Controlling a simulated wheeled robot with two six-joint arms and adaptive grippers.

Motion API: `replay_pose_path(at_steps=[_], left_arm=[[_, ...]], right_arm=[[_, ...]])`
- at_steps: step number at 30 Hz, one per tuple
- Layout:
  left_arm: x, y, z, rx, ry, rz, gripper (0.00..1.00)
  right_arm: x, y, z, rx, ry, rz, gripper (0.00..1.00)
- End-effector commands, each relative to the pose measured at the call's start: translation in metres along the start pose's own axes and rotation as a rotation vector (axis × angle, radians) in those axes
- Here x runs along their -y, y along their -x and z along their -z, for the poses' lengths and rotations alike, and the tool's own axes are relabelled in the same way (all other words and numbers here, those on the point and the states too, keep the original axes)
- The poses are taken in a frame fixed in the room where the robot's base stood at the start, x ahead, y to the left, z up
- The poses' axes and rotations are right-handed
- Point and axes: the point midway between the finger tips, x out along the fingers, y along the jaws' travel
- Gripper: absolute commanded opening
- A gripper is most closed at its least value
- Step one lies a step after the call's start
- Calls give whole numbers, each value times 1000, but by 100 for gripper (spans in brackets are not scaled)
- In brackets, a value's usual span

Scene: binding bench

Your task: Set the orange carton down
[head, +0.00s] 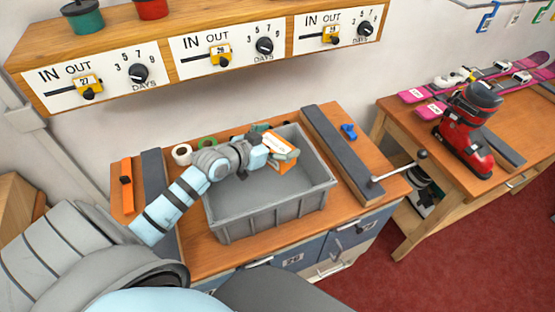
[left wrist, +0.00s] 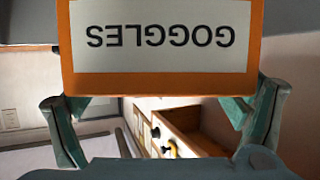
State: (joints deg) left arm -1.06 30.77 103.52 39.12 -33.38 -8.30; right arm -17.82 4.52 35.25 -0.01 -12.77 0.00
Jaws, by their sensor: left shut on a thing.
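The orange carton (head: 282,150) has white labels. It is at the right end of my left arm in the head view, over the back part of the grey bin (head: 268,208). I cannot tell whether it touches the bin. In the left wrist view the carton (left wrist: 160,84) fills the upper middle, its label reading GOGGLES upside down. My left gripper (head: 272,153) is shut on the carton, with one finger at each side of it in the left wrist view (left wrist: 158,110). My right gripper is not in view.
The bin stands on a wooden bench (head: 202,257) between two dark rails. A lever with a black knob (head: 422,154) is at right. White tape (head: 182,153), green tape (head: 206,143) and a blue item (head: 349,131) lie near the back. A red ski boot (head: 467,130) stands on another bench.

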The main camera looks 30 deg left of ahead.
Motion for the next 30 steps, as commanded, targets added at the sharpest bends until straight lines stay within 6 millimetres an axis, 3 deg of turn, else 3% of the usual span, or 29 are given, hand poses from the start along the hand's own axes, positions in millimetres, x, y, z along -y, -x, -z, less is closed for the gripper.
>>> replay_pose_path(at_steps=[1,11,19,30], left_arm=[[0,-7,-16,0,3,0,60],[-2,-30,-68,-1,0,-3,60],[-2,-30,-68,-4,-3,-4,60],[-2,-35,-78,-3,-4,-4,60]], right_arm=[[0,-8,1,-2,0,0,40],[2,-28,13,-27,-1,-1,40],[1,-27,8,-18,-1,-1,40],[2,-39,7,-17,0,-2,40]])
